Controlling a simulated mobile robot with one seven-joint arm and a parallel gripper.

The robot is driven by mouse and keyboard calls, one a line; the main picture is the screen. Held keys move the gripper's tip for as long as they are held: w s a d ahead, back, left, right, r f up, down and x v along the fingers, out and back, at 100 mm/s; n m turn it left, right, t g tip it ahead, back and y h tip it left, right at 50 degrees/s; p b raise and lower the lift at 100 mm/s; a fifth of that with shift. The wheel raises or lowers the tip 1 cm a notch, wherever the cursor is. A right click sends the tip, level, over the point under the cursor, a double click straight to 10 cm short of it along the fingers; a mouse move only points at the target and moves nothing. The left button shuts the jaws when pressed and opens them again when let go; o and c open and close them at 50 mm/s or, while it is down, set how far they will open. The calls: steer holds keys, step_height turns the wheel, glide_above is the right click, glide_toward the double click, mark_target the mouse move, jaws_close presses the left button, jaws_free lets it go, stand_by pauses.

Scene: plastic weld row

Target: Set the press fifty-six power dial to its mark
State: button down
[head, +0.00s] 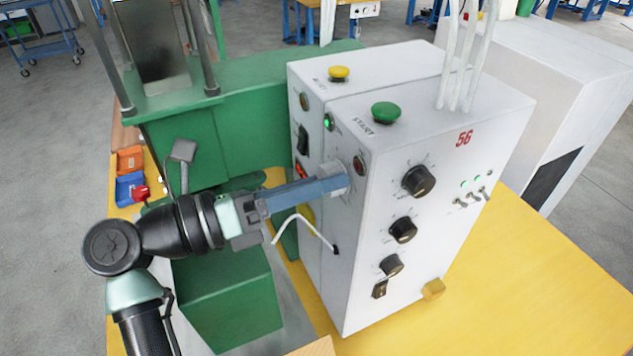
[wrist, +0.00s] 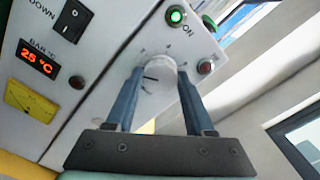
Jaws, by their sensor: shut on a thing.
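The white press control box (head: 345,290) carries a red "56" (head: 464,138) on its right face. In the wrist view, a round pale dial (wrist: 158,80) sits on the panel with small scale ticks around it. A dark pointer line on the dial points left in the picture. My gripper (wrist: 160,74) has its two blue fingers on either side of the dial, shut on it. In the head view my gripper (head: 342,183) reaches the box's left-hand face from the left. The fingers mostly hide the dial there, and I cannot read which tick is the mark.
Close to the dial are a lit green ON lamp (wrist: 176,15), a small red button (wrist: 205,67), a black rocker switch (wrist: 73,20) and a red display (wrist: 38,62). Several black knobs (head: 419,181) are on the right face. A white cable (head: 305,222) hangs below my gripper.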

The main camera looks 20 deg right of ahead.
steer(key=shift+n, duration=1.6)
steer(key=shift+c, duration=1.4)
jaws_free()
steer(key=shift+a, duration=0.1)
steer(key=a+b, duration=0.3)
steer(key=a, duration=0.8)
steer(key=shift+s+a+f+b, duration=0.1)
steer(key=shift+s+a+b, duration=0.05)
steer(key=shift+a+b, duration=0.2)
steer(key=shift+a, duration=0.55)
